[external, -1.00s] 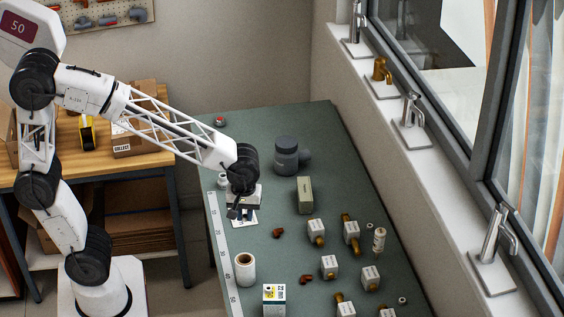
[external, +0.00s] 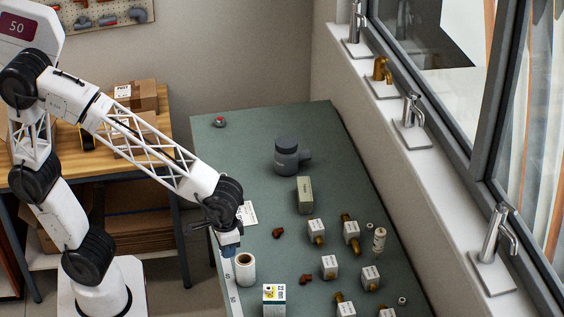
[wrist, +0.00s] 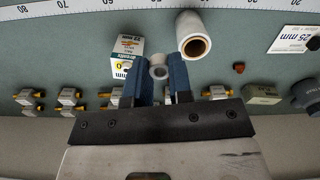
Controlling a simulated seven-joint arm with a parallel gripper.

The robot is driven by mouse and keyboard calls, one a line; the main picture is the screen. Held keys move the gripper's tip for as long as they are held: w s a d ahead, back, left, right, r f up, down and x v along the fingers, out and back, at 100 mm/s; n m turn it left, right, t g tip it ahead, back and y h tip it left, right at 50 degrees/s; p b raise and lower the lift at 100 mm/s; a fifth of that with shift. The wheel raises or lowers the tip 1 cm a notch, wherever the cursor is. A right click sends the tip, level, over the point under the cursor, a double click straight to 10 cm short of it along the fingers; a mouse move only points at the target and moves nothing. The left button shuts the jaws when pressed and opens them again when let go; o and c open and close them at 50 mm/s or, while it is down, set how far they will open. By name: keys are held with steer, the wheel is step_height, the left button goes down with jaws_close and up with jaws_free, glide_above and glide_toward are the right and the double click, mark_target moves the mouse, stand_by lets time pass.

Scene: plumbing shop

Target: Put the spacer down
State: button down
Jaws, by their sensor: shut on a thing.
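The spacer (wrist: 158,68), a small white ring, sits between the two blue fingertips of my gripper (wrist: 156,74) in the wrist view. My gripper is shut on it. In the external view my gripper (external: 231,251) hangs above the left edge of the bench, just left of and behind a white roll. The spacer cannot be made out there. I cannot tell how far it is above the bench.
The white hollow roll (external: 245,270) and a printed box (external: 274,299) are close by. A white card (external: 247,213) lies behind. A ruler strip (external: 233,295) runs along the left edge. Several brass-ended fittings (external: 329,267) stand to the right.

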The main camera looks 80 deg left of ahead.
steer(key=shift+m, duration=0.9)
steer(key=shift+s+d+f, duration=0.25)
steer(key=shift+f, duration=0.6)
steer(key=shift+s+d+f, duration=0.2)
steer(key=shift+d+f, duration=0.1)
steer(key=shift+f, duration=0.55)
steer(key=shift+s+d+f, duration=0.25)
steer(key=shift+f, duration=0.6)
steer(key=shift+w, duration=0.15)
glide_above(280, 293)
steer(key=shift+w+f, duration=0.1)
steer(key=shift+f, duration=0.6)
steer(key=shift+f, duration=0.1)
steer(key=shift+f, duration=1.65)
steer(key=shift+f, duration=0.15)
